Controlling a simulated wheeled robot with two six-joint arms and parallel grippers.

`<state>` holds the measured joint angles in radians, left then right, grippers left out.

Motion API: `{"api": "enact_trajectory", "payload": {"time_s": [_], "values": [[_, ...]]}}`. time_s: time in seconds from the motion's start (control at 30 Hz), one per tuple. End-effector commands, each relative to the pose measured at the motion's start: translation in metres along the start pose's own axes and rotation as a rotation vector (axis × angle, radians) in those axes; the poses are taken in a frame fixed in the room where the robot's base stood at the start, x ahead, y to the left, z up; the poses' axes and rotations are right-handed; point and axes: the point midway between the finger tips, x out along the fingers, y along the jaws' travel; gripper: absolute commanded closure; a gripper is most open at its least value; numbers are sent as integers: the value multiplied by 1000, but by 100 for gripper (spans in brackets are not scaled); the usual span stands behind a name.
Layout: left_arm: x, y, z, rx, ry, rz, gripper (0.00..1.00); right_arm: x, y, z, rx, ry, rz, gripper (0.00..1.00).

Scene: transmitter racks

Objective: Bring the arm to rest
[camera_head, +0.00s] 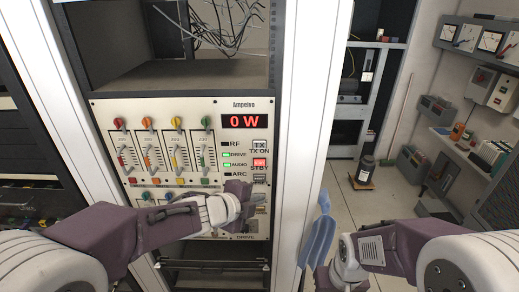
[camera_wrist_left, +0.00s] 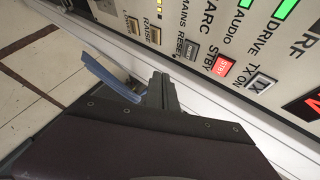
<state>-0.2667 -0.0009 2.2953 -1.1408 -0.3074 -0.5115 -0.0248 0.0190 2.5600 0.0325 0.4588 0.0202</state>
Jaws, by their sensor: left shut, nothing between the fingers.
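My left arm reaches across the lower part of the Ampeivo transmitter panel (camera_head: 215,118). My left gripper (camera_head: 244,198) is shut and empty, in front of the panel's lower right, just below the red-lit STBY button (camera_head: 259,164). In the left wrist view its dark fingers (camera_wrist_left: 161,90) are together beside the panel's button row, near the RESET button (camera_wrist_left: 187,49); I cannot tell whether they touch anything.
The display (camera_head: 244,121) reads 0 W, with DRIVE and AUDIO lamps green. The white rack post (camera_head: 311,120) stands between the panel and my right gripper. Open floor (camera_head: 345,205) lies right, with a dark canister (camera_head: 366,168). A wall shelf (camera_head: 470,160) is far right.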

Motion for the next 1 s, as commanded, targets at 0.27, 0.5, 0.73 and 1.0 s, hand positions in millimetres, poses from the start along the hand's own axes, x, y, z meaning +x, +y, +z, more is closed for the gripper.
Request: {"api": "enact_trajectory", "payload": {"time_s": [0.27, 0.5, 0.73, 1.0], "values": [[21, 136, 109, -491, -305, 75, 100, 82, 2, 9, 0, -1, 0, 58], [-35, 303, 125, -1470, -792, 282, 100, 100, 2, 10, 0, 0, 0, 58], [-65, 346, 81, -1885, -1007, 398, 100, 97, 2, 10, 0, 0, 0, 58], [-65, 346, 82, -1888, -1008, 391, 100, 97, 2, 10, 0, 0, 0, 58]]}}
